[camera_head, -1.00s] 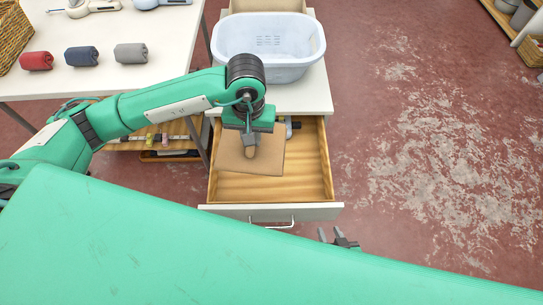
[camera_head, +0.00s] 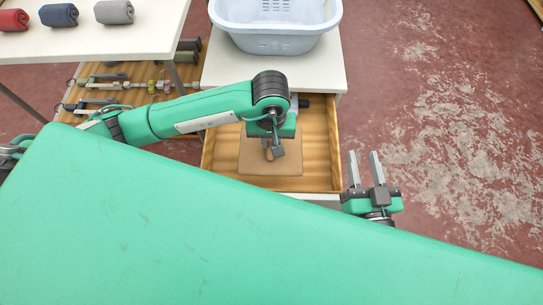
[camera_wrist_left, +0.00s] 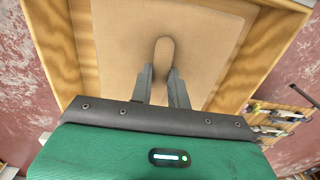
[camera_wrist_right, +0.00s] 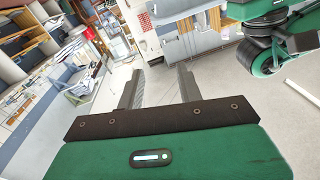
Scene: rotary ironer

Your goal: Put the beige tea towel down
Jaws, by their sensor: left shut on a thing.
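The beige tea towel (camera_head: 290,166) is a flat, folded square inside the open wooden drawer (camera_head: 222,150). It appears to lie on or just above the drawer floor; exact contact cannot be told. My left gripper (camera_head: 270,152) reaches down over its middle. In the left wrist view the gripper (camera_wrist_left: 163,72) is shut on a pinched-up, rounded fold of the towel (camera_wrist_left: 118,45). My right gripper (camera_head: 365,158) is open and empty, outside the drawer's right front corner. Its parted fingers also show in the right wrist view (camera_wrist_right: 159,74).
A pale blue laundry basket (camera_head: 275,38) stands on the white top (camera_head: 225,68) behind the drawer. Rolled red (camera_head: 13,20), navy (camera_head: 59,15) and grey (camera_head: 115,12) cloths lie on the white table (camera_head: 80,42) at left. The floor at right is clear.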

